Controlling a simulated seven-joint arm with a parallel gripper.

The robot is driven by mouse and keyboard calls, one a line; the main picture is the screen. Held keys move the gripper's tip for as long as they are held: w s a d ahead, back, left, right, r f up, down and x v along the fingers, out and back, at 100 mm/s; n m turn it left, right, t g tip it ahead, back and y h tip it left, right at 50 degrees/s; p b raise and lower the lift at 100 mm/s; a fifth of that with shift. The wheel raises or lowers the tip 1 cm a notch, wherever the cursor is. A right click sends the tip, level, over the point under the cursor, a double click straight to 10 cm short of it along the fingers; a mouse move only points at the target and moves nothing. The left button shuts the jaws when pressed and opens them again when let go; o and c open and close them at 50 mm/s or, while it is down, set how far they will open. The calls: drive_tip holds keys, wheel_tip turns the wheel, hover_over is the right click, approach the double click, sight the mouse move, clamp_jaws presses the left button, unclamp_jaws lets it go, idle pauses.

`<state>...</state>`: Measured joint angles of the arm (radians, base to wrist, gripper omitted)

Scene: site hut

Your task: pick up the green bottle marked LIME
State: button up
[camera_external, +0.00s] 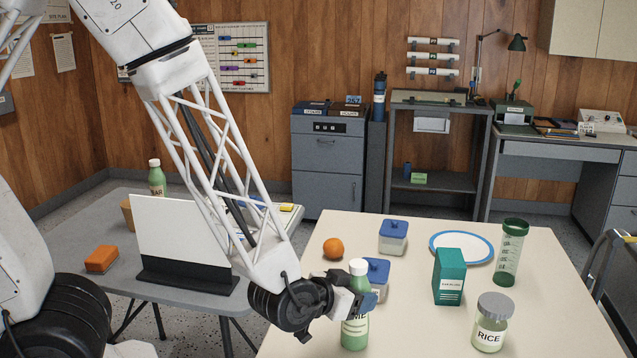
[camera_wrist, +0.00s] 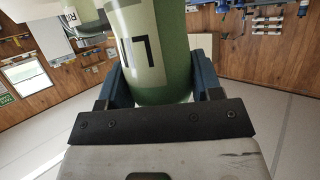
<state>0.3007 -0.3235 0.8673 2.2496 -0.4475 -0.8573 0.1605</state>
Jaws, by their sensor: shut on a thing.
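The green bottle (camera_external: 355,333) with a white cap and a pale label stands upright at the near left part of the cream table. Only the end of its lettering, "ME", shows in the external view. My gripper (camera_external: 352,303) is shut on it from the left, around its upper body. In the wrist view the bottle (camera_wrist: 178,72) fills the space between the two fingers of my gripper (camera_wrist: 160,75), and a large letter L shows on its label. I cannot tell whether its base touches the table.
A blue-lidded jar (camera_external: 376,272) stands close behind the bottle. An orange (camera_external: 333,248), a teal box (camera_external: 449,276), a RICE jar (camera_external: 490,322), a green tumbler (camera_external: 510,252) and a plate (camera_external: 461,247) share the table. Another green bottle (camera_external: 157,178) stands on the grey table.

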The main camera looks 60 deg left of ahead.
sight(355, 279)
drive_tip(key=shift+r, duration=0.15)
drive_tip(key=shift+r, duration=0.75)
wheel_tip(355, 279, up, 2)
drive_tip(key=shift+s, duration=0.15)
drive_tip(key=s+a+r, duration=0.1)
drive_tip(key=s+a, duration=0.2)
drive_tip(key=s, duration=1.2)
drive_tip(key=shift+s, duration=0.2)
drive_tip(key=shift+r, duration=0.1)
